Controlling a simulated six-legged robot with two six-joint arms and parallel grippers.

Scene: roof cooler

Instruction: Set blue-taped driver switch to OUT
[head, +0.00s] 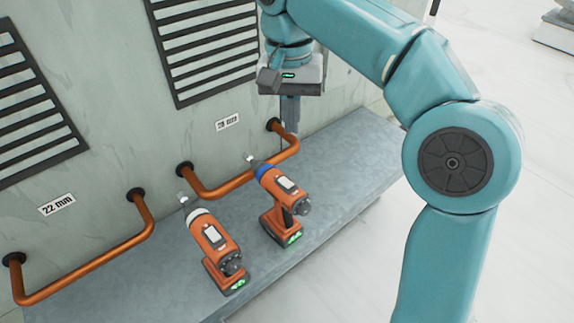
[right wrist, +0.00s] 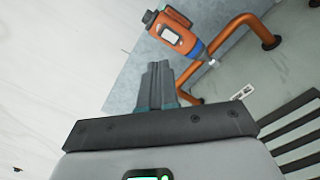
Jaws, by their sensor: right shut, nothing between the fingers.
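The blue-taped driver (head: 283,192) is orange and black with a blue band around its nose. It stands on the grey ledge, its nose toward the wall and the right copper pipe. A pale panel shows on its top; the switch's setting is too small to tell. My left gripper is out of view.
A second orange driver with a white band (head: 215,248) stands to the left. Copper pipes (head: 232,188) stick out from the louvred wall (head: 110,100), above the grey ledge (head: 345,165). A label reads 22 mm (head: 57,204). The ledge's right end is clear.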

